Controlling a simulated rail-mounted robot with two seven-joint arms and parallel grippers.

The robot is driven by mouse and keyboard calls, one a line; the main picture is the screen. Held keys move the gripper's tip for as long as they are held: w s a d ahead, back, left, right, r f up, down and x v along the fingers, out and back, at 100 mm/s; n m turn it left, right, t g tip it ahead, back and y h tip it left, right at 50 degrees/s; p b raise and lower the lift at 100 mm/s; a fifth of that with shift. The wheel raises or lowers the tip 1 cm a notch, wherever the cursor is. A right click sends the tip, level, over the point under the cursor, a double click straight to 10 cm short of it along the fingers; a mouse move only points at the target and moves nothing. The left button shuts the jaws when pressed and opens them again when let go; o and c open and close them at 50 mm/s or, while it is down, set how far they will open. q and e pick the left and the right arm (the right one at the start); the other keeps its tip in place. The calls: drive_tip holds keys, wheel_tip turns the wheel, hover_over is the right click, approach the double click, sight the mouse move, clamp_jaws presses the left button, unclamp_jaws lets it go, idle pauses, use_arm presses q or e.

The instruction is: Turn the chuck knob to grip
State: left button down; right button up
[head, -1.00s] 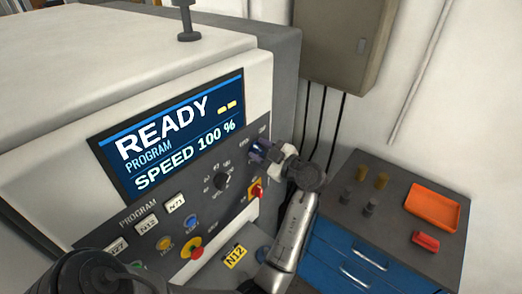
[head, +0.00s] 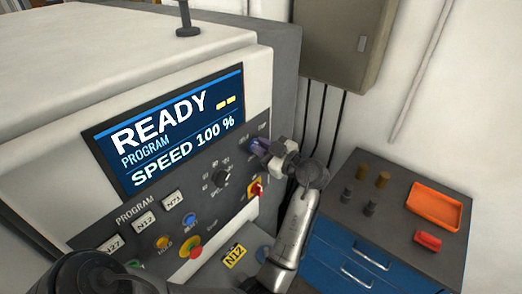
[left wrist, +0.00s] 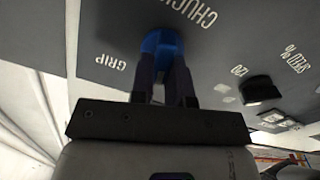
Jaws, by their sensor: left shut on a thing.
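The blue chuck knob (left wrist: 160,40) sits on the dark control panel, between the labels GRIP (left wrist: 111,62) and CHUCK (left wrist: 196,14) in the left wrist view. My left gripper (left wrist: 165,62) is shut on this knob, with one dark finger on each side of it. In the head view, my left gripper (head: 262,148) is at the upper right end of the panel, and the knob is mostly covered by the fingers. The knob's pointer direction cannot be made out. My right gripper is not in view.
The screen (head: 170,130) reads READY, PROGRAM, SPEED 100 %. A black speed dial (head: 221,176) and a red-and-yellow switch (head: 255,188) sit close to my gripper. A blue drawer cabinet (head: 350,262) with an orange tray (head: 434,207) stands at the right.

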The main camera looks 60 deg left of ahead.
use_arm(q)
drive_tip(key=shift+w+a+m+b, duration=0.1)
drive_tip(key=shift+w+m+b, duration=0.05)
drive_tip(key=shift+m, duration=1.5)
drive_tip(key=shift+w+a+m+b, duration=0.1)
drive_tip(key=shift+w+m+b, duration=0.1)
drive_tip(key=shift+m, duration=1.4)
drive_tip(key=shift+w+m+b, duration=0.1)
drive_tip(key=shift+m+b, duration=0.05)
drive_tip(key=shift+m, duration=1.5)
drive_tip(key=shift+f, duration=0.1)
drive_tip(key=c, duration=1.1)
unclamp_jaws()
